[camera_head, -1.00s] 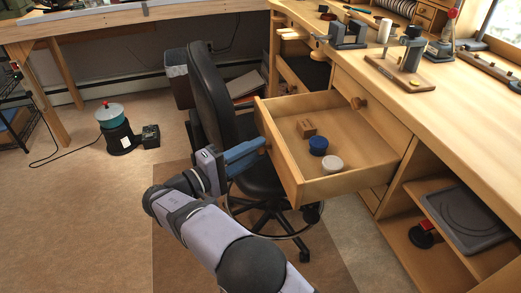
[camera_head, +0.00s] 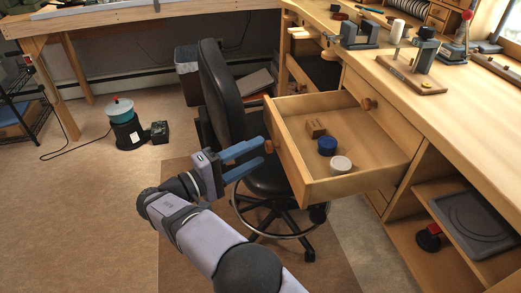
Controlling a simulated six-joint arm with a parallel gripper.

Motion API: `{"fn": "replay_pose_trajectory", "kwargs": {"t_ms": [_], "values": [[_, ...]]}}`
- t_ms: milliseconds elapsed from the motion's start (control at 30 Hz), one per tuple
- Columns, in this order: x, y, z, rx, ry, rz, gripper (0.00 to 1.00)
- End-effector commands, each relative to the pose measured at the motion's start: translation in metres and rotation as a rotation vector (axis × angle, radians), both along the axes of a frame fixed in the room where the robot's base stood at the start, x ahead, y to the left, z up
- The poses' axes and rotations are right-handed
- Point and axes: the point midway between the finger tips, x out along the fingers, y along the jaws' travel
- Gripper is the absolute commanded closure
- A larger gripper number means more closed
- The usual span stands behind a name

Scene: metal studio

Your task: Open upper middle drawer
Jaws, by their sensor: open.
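A wooden upper drawer (camera_head: 356,185) stands pulled well out of the workbench. A wooden block (camera_head: 316,127), a blue round container (camera_head: 327,146) and a white round container (camera_head: 341,164) lie inside it. Its front faces left, and a small wooden knob (camera_head: 269,147) shows on it. My gripper (camera_head: 262,152) is open, its two blue fingers pointing at the drawer front. The fingertips are at the knob, one on either side in the picture. I cannot tell whether they touch it.
A black office chair (camera_head: 224,105) stands behind my gripper, close to the drawer. Tools stand on the workbench top (camera_head: 438,105).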

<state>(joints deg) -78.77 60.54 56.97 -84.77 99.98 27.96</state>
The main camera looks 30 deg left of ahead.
Motion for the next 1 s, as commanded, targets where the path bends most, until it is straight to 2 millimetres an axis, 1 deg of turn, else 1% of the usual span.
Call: {"fn": "replay_pose_trajectory", "kwargs": {"t_ms": [100,200,333,467,933,1000], "values": [[-0.017,0.007,-0.001,0.0,0.001,0.002,0.56],[-0.027,0.012,-0.001,0.0,0.001,0.002,0.56],[-0.035,0.015,-0.001,-0.001,0.001,0.0,0.56],[-0.039,0.016,-0.001,-0.001,0.001,0.0,0.56],[-0.038,0.016,-0.001,-0.019,0.009,0.0,0.56],[-0.036,0.022,-0.004,-0.047,0.035,0.029,0.56]]}}
